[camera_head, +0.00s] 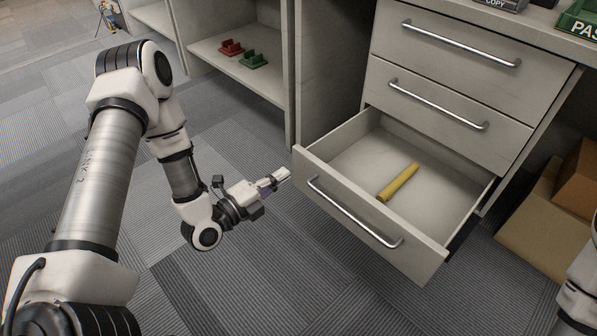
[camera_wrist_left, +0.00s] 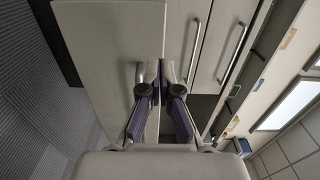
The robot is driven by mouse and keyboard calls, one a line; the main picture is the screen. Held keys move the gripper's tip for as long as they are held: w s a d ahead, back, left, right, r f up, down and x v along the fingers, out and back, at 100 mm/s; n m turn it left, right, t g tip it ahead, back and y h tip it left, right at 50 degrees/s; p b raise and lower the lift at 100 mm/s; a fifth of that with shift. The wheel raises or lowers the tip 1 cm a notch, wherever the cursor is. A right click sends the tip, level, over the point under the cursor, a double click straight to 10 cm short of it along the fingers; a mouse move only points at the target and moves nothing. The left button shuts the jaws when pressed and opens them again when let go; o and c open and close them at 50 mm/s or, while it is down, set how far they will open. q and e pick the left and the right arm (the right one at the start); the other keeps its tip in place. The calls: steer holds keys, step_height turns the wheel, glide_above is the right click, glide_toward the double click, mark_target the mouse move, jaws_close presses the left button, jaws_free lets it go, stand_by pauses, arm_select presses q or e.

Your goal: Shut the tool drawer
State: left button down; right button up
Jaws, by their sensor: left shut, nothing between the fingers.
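The tool drawer (camera_head: 422,262) is the lowest of a pale cabinet's three drawers and stands pulled out. It has a long silver bar handle (camera_head: 352,214) on its front. A yellow stick-like object (camera_head: 398,183) lies on its floor. My left gripper (camera_head: 283,177) is shut and empty, just left of the drawer front's left end; I cannot tell whether it touches. In the left wrist view the shut fingers (camera_wrist_left: 162,78) point at pale cabinet panels. My right gripper is out of view; only part of that arm shows at the right edge.
The two upper drawers (camera_head: 436,92) are shut. An open shelf (camera_head: 215,52) at the back holds red and green items. Cardboard boxes (camera_head: 537,222) stand right of the drawer. The grey carpet in front is clear.

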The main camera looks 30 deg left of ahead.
mark_target(306, 159)
arm_select(q)
steer(key=b+x, duration=0.2)
steer(key=x, duration=0.3)
steer(key=shift+f, duration=0.15)
steer(key=shift+w+d, duration=0.15)
steer(key=shift+w, duration=0.3)
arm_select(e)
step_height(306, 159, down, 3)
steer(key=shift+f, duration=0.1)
arm_select(q)
steer(key=shift+w, duration=0.1)
